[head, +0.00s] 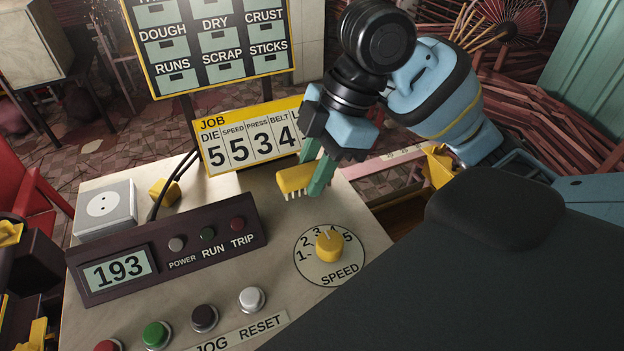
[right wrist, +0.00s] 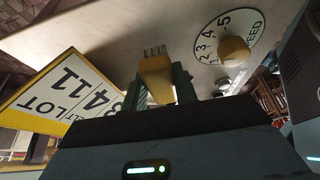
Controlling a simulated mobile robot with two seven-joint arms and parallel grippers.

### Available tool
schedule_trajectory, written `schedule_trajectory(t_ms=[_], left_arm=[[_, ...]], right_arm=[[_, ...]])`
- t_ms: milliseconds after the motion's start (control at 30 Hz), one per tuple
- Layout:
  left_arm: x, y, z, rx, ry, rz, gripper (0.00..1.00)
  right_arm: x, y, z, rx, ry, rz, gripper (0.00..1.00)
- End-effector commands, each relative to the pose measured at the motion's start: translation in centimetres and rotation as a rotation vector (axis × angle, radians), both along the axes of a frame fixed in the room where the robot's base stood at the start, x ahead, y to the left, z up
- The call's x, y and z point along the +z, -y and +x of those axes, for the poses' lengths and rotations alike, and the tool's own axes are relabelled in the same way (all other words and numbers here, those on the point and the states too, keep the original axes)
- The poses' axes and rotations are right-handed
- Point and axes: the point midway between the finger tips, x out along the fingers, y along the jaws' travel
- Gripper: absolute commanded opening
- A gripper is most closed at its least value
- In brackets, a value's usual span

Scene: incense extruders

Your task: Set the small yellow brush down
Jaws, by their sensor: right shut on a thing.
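The small yellow brush (head: 295,179) has a yellow back and pale bristle tufts pointing down. My right gripper (head: 318,174) is shut on it, with its green fingers on the brush's right part, over the right rear of the control desk top (head: 225,212). I cannot tell whether the bristles touch the desk. In the right wrist view the brush (right wrist: 156,78) sits between the green fingers, its bristles pointing away from the gripper. My left gripper is not in view.
The speed dial (head: 329,245) is just in front of the brush. The job sign (head: 250,135) stands behind it. A display panel (head: 165,250), a socket box (head: 105,209) and several buttons (head: 205,317) are to the left.

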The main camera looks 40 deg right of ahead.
Motion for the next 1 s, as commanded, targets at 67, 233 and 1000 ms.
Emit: schedule_trajectory(t_ms=[67, 233, 1000], left_arm=[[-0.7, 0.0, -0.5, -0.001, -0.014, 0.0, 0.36], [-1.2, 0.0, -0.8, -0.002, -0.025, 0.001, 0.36], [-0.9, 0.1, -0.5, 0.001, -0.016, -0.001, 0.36]], right_arm=[[-1.6, 0.0, -0.1, 0.002, -0.009, 0.0, 0.0], [-2.9, 0.0, 0.0, 0.0, -0.005, 0.0, 0.0], [-3.0, 0.0, 0.0, -0.001, -0.001, 0.0, 0.5]])
